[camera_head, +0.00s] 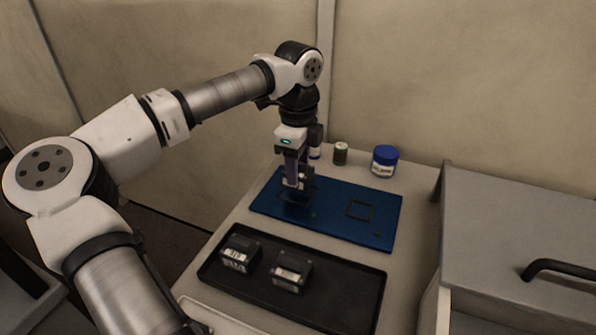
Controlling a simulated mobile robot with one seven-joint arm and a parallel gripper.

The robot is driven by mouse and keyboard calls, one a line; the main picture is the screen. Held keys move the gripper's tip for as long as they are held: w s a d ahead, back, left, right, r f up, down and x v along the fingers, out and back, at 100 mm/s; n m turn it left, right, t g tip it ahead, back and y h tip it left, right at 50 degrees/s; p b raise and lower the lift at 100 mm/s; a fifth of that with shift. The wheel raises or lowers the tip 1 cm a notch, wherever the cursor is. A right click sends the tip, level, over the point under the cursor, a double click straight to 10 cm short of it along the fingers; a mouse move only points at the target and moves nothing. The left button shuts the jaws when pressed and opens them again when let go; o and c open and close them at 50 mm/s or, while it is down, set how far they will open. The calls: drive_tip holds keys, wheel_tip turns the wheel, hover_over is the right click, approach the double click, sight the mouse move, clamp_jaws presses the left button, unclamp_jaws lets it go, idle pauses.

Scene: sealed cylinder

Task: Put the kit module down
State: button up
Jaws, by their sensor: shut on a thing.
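My gripper (297,180) points down over the left part of a blue mat (334,222). It is shut on a small kit module (301,183), mostly hidden by the fingers. The module is at or just above a dark square outline on the mat's left; I cannot tell whether it touches the mat. A second, empty square outline (360,210) shows on the mat's right. Two more dark modules with pale labels, one on the left (239,254) and one to its right (291,271), stand in a black tray (345,312) in front of the mat.
A blue-lidded white jar (384,161) and a small dark green container (340,153) stand behind the mat. A grey cabinet (520,230) with a black handle (560,269) stands on the right. The tray's right half is clear.

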drive_tip(key=shift+f, duration=1.05)
drive_tip(key=shift+f+b, duration=0.35)
drive_tip(key=o, duration=1.1)
drive_tip(key=shift+r, duration=0.1)
drive_tip(key=shift+c, duration=0.2)
drive_tip(key=shift+r, duration=0.1)
drive_tip(key=shift+r+p, duration=0.3)
drive_tip(key=shift+p, duration=0.2)
wheel_tip(320, 180, up, 12)
drive_tip(key=shift+f+b, duration=0.1)
drive_tip(key=shift+b, duration=0.2)
drive_tip(key=shift+f, duration=0.1)
